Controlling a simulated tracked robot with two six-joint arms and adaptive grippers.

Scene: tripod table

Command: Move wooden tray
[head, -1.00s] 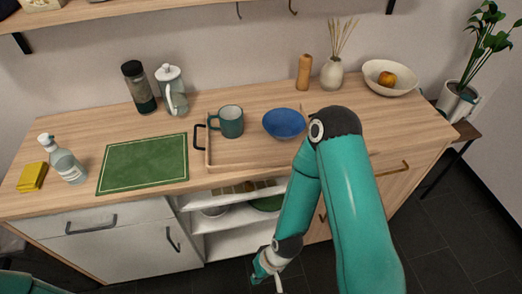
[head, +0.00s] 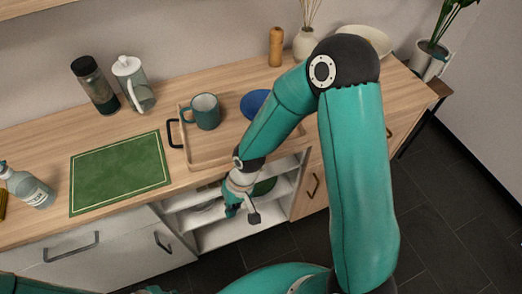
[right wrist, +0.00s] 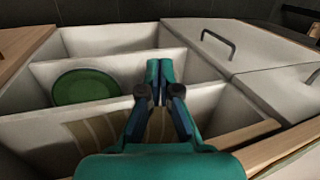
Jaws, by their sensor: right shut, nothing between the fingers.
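The wooden tray (head: 219,149) lies on the wooden counter in the head view, with a black handle (head: 175,134) at its left end. A dark green mug (head: 206,111) and a blue bowl (head: 257,104) stand in it. My right gripper (head: 243,213) is below the counter's front edge, in front of the open shelves. In the right wrist view its fingers (right wrist: 160,88) are together and empty. A cut-off teal part at the head view's bottom edge may be my left gripper.
A green mat (head: 120,172) lies left of the tray. A black-lidded jar (head: 95,85) and a glass jug (head: 133,84) stand behind. Below are white shelves (head: 235,235) with a green plate (right wrist: 85,87). A drawer handle (head: 72,247) sticks out at the left.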

